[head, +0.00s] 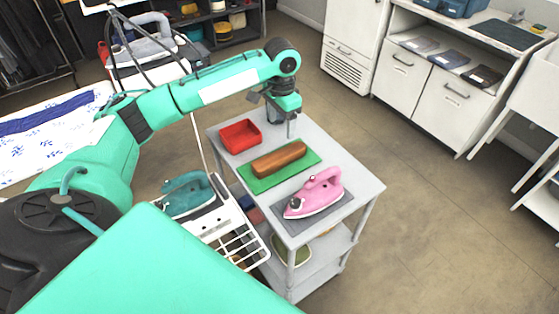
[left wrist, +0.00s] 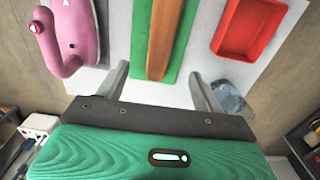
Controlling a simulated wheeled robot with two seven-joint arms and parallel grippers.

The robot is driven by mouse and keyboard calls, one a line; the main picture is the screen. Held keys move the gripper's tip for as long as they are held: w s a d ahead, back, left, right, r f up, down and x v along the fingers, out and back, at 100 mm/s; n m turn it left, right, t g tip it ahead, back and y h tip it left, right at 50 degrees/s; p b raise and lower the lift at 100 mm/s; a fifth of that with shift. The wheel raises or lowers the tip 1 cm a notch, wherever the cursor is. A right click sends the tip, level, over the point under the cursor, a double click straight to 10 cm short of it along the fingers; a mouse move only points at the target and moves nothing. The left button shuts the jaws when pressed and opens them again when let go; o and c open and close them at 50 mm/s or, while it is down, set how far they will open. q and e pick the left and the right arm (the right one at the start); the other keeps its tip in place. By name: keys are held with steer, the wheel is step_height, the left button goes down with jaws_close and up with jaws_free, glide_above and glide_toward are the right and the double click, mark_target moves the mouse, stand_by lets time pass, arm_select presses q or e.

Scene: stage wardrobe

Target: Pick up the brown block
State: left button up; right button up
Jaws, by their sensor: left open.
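A brown block (head: 279,158) lies on a green mat (head: 262,184) on the top of a grey cart. In the left wrist view the brown block (left wrist: 163,38) shows on the green mat (left wrist: 187,30), its near end just ahead of the fingers. My left gripper (head: 290,127) is at the far edge of the cart top, behind the block. In the left wrist view the left gripper (left wrist: 160,82) is open and empty, its fingertips on either side of the mat. The right gripper does not show.
A red tray (head: 240,136) sits left of the block on the cart top (head: 362,188). A pink iron (head: 316,190) stands on a grey pad at the right. Open floor lies right of the cart.

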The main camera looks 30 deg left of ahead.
arm_select(q)
glide_above(280, 155)
steer(key=f, duration=0.8)
steer(key=shift+w+p, duration=0.2)
steer(key=shift+p, duration=0.15)
steer(key=shift+f, duration=0.5)
step_height(280, 155, down, 2)
steer(key=shift+s+f+p, duration=0.1)
steer(key=shift+s+p, duration=0.05)
steer(key=shift+p, duration=0.3)
step_height(280, 155, down, 2)
steer(key=shift+f, duration=0.4)
steer(key=shift+c, duration=0.7)
steer(key=c, duration=1.1)
steer(key=shift+c, duration=0.2)
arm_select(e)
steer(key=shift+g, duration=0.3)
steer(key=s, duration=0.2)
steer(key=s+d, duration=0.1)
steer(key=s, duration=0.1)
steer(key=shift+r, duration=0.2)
